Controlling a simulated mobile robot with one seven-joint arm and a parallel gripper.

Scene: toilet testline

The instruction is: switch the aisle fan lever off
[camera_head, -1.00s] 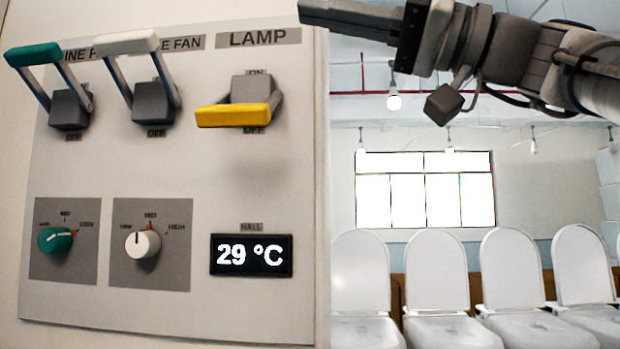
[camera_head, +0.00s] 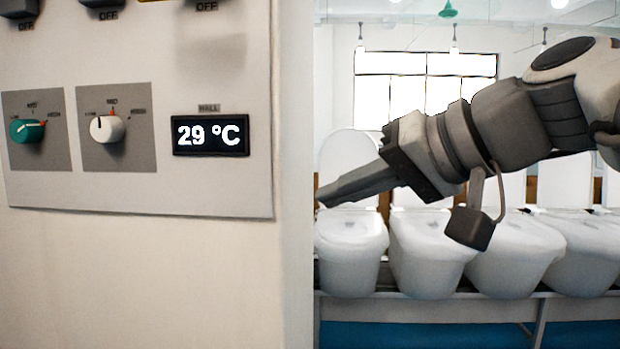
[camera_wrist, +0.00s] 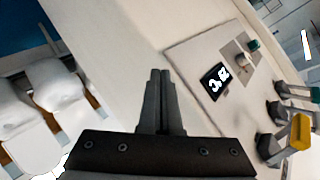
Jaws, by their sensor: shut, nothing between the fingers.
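The aisle fan lever is the middle of three on the wall panel. In the head view only its dark base (camera_head: 102,4) shows at the top edge, above an OFF label; its handle is out of frame. In the wrist view its grey base (camera_wrist: 278,112) is at the right, between the teal-handled lever (camera_wrist: 314,94) and the yellow lamp lever (camera_wrist: 301,132); its handle position is unclear there. My gripper (camera_head: 322,202) is shut and empty, right of and below the panel in the head view, apart from the levers. Its fingers (camera_wrist: 160,75) lie together in the wrist view.
The panel also carries a teal knob (camera_head: 26,131), a white knob (camera_head: 106,128) and a 29 °C display (camera_head: 210,135). White toilets (camera_head: 349,250) stand in a row on a rack behind my gripper. The wall below the panel is bare.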

